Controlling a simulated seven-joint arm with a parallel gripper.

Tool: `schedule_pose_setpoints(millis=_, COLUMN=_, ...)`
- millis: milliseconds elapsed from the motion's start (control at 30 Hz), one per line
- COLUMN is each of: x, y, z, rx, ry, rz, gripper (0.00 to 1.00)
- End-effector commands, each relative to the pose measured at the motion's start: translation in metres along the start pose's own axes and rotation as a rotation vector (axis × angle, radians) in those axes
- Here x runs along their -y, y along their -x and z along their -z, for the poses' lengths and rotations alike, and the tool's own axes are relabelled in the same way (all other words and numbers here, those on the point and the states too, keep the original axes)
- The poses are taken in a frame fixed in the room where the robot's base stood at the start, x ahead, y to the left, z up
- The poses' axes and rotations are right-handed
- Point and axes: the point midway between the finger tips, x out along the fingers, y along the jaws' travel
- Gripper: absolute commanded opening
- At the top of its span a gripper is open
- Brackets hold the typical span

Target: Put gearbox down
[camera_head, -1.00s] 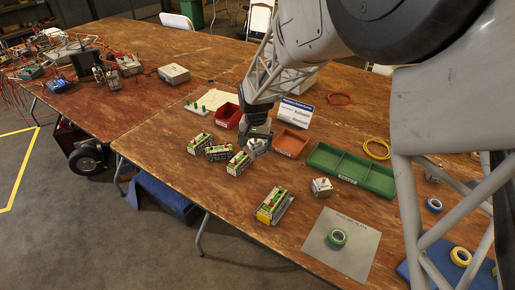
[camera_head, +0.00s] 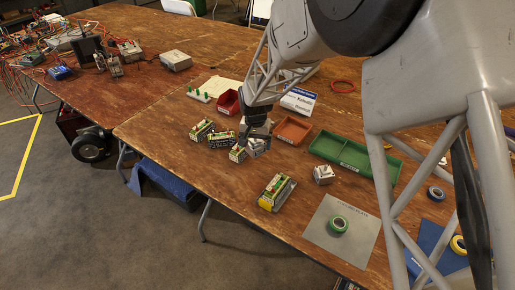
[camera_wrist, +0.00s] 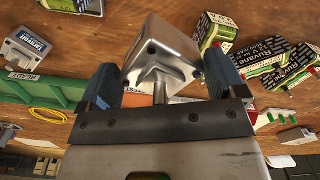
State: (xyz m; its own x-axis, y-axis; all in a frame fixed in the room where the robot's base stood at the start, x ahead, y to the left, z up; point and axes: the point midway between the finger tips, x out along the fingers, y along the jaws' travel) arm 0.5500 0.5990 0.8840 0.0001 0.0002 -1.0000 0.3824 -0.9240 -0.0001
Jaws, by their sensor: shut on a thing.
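The held gearbox (camera_wrist: 160,55), a grey metal block with a square flange and a shaft, fills the upper middle of the wrist view. My gripper (camera_wrist: 160,90) is shut on it, with a blue-padded finger on each side. In the head view my gripper (camera_head: 257,136) is low over the table, and the gearbox (camera_head: 258,148) shows partly below the fingers. It is close to a green-and-white battery pack (camera_head: 237,155). I cannot tell whether the gearbox touches the table. A second grey gearbox-like block (camera_head: 323,174) stands in front of the green tray; it also shows in the wrist view (camera_wrist: 27,45).
An orange tray (camera_head: 292,131) and a divided green tray (camera_head: 349,154) lie to the right, a red bin (camera_head: 229,103) behind. More battery packs (camera_head: 202,130) stand left, another (camera_head: 275,192) in front. The front-left table strip is clear.

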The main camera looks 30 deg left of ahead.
Motion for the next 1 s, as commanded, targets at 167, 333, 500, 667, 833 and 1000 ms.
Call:
schedule_pose_setpoints(millis=167, x=0.000, y=-0.022, z=0.000, rx=0.001, ry=0.000, rz=-0.001, gripper=0.49)
schedule_pose_setpoints(millis=333, x=0.000, y=-0.044, z=0.000, rx=0.001, ry=0.000, rz=0.000, gripper=0.49)
schedule_pose_setpoints(millis=500, x=0.000, y=-0.054, z=0.000, rx=-0.001, ry=0.000, rz=0.000, gripper=0.49)
schedule_pose_setpoints(millis=667, x=0.000, y=-0.055, z=0.000, rx=-0.001, ry=0.000, rz=0.001, gripper=0.49)
schedule_pose_setpoints(millis=833, x=0.000, y=-0.055, z=0.000, rx=-0.001, ry=0.000, rz=0.000, gripper=0.49)
schedule_pose_setpoints(millis=1000, x=0.000, y=-0.066, z=0.000, rx=0.001, ry=0.000, rz=0.000, gripper=0.49)
